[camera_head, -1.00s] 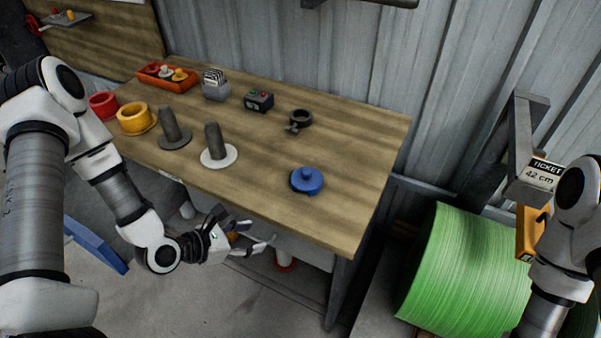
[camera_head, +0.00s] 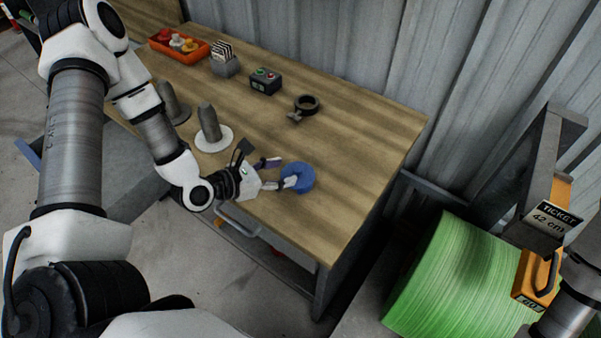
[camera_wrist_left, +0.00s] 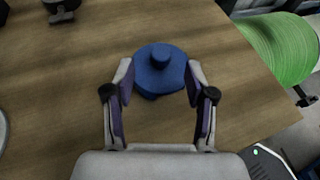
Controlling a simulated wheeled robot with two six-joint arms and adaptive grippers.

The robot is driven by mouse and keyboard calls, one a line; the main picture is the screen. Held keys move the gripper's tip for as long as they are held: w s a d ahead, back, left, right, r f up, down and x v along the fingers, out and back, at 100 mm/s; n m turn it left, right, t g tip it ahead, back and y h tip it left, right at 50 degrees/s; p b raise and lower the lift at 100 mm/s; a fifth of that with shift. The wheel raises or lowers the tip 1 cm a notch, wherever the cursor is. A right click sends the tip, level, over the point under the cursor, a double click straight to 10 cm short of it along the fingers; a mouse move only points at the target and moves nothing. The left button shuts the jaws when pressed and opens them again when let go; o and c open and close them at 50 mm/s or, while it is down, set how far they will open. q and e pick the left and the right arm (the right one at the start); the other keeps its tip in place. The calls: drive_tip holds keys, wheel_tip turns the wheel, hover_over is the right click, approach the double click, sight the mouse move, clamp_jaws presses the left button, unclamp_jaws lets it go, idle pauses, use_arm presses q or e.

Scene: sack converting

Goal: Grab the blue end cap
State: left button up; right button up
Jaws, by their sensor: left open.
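The blue end cap (camera_head: 299,178) lies on the wooden table near its front right part, with its round knob up. In the left wrist view the blue end cap (camera_wrist_left: 158,72) sits ahead of and partly between the fingertips. My left gripper (camera_head: 280,172) is open at the cap's left side; in the left wrist view its fingers (camera_wrist_left: 160,80) stand on both sides of the cap. Small gaps seem to show, but I cannot tell whether a finger touches it. In the head view one finger covers part of the cap. My right gripper is out of view.
On the table (camera_head: 350,150) stand a white-based grey spindle (camera_head: 210,125), another grey spindle (camera_head: 172,103), a dark clamp ring (camera_head: 306,104), a button box (camera_head: 265,82), a card holder (camera_head: 224,62) and an orange tray (camera_head: 157,45). A green roll (camera_head: 450,275) stands right of the table.

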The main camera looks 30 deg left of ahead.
sight(296, 169)
use_arm(q)
drive_tip(key=x, duration=0.5)
drive_tip(key=shift+w+d+p, duration=0.2)
drive_tip(key=shift+p, duration=0.1)
clamp_jaws()
